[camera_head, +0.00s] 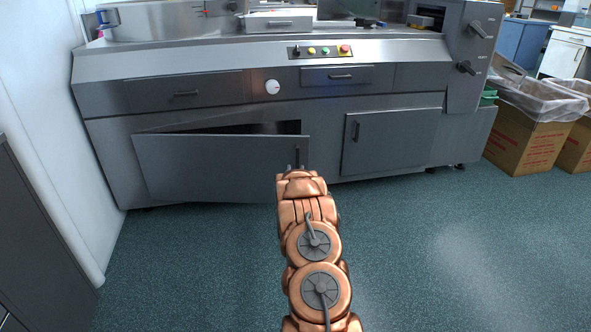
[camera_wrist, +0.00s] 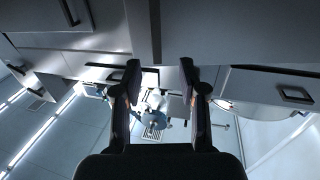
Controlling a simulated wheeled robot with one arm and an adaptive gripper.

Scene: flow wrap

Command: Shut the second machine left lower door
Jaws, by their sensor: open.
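The left lower door (camera_head: 215,168) of the grey machine is a wide flat panel standing ajar. A dark gap (camera_head: 270,128) shows along its top, widest toward the right, so its right edge stands out from the machine front. My gripper (camera_head: 298,166) is at the door's right end, and my copper arm reaches up to it from below. I cannot tell whether it touches the door. In the wrist view my gripper (camera_wrist: 160,82) has two dark fingers apart with nothing clearly between them. The door's handle is not clearly distinguishable from the fingers.
The right lower door (camera_head: 392,140) is shut, with a dark vertical handle. Drawers (camera_head: 186,94) and a white dial (camera_head: 272,87) sit above. Cardboard boxes with plastic liners (camera_head: 530,120) stand at right. A white wall (camera_head: 40,140) is close at left. The floor in front is clear.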

